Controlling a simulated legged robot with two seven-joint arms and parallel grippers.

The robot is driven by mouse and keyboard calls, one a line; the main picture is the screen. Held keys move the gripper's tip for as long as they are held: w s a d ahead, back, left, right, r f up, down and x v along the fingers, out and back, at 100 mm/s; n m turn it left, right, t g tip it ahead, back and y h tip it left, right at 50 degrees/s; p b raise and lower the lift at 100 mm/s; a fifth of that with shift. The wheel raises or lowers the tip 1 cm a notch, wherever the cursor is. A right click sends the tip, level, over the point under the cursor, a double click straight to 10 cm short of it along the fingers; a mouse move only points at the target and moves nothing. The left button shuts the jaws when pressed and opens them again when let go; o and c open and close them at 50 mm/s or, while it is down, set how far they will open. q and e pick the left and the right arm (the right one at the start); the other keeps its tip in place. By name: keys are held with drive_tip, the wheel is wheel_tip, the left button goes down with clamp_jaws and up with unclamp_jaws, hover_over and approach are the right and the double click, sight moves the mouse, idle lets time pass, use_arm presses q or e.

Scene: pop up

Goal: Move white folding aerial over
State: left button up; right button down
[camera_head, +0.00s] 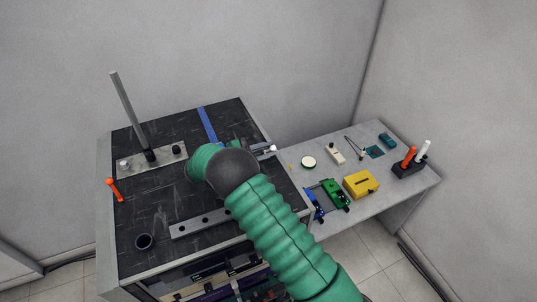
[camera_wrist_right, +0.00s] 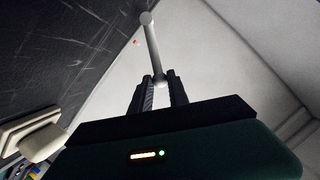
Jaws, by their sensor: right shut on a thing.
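My right gripper (camera_head: 266,153) is above the right edge of the black bench top, and the green arm hides part of it. In the right wrist view its two dark fingers (camera_wrist_right: 159,92) are shut on the white folding aerial (camera_wrist_right: 152,48), a pale thin rod with rounded ends. The rod sticks out beyond the fingertips. In the head view only a small white end of the aerial (camera_head: 273,149) shows beside the fingers. My left gripper is not in view.
The lower side table holds a yellow box (camera_head: 360,184), a green device (camera_head: 335,194) and a dark holder (camera_head: 407,169).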

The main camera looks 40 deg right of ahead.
drive_tip(key=shift+w+d+r, duration=0.15)
drive_tip(key=shift+w+r, duration=0.1)
drive_tip(key=shift+w, duration=0.2)
drive_tip(key=shift+w+d+r+b, duration=0.2)
drive_tip(key=shift+w+r, duration=0.1)
drive_tip(key=shift+w, duration=0.25)
drive_tip(key=shift+w+d+r+b, duration=0.15)
drive_tip(key=shift+w+r+b, duration=0.1)
drive_tip(key=shift+w, duration=0.25)
